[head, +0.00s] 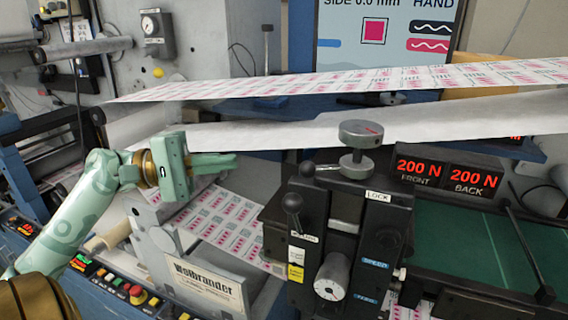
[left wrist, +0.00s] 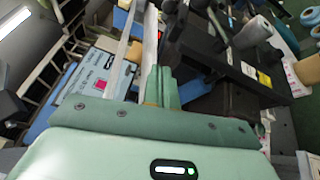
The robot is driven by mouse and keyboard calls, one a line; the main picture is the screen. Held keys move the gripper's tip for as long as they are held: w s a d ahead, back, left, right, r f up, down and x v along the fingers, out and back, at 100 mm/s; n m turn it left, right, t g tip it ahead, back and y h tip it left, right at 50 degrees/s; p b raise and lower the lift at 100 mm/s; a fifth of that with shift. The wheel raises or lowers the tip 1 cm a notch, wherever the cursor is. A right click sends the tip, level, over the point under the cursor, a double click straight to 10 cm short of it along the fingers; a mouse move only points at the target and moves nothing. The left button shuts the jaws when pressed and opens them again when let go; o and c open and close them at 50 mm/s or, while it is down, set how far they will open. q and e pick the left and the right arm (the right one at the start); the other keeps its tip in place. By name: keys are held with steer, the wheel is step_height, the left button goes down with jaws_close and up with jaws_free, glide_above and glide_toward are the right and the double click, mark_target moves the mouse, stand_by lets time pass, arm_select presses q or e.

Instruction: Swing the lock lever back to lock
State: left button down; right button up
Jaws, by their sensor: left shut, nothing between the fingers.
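A black machine unit (head: 340,220) stands right of centre in the head view, with a white LOCK label (head: 378,196) on its top. Two black ball-ended handles show at its left, an upper one (head: 307,169) and a lower one (head: 291,203); I cannot tell for sure which is the lock lever. My left gripper (head: 234,159) is shut and empty, pointing right, to the left of the handles and apart from them. Its closed fingers (left wrist: 161,88) also show in the left wrist view, with the black unit (left wrist: 215,62) ahead to the right. My right gripper is out of view.
A grey round knob (head: 360,133) tops the unit, and a white dial (head: 332,277) is on its front. The printed web (head: 340,82) and a white web (head: 400,122) run across above. Red 200 N displays (head: 447,174) stand to the right.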

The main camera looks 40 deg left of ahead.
mark_target(336, 167)
arm_select(q)
steer(key=w+d+r+p, duration=0.1)
steer(key=w+d+p, duration=0.3)
steer(key=d, duration=0.6)
steer(key=shift+d+p, duration=0.25)
steer(key=shift+p, duration=0.25)
steer(key=shift+w, duration=0.1)
steer(key=shift+r, duration=0.1)
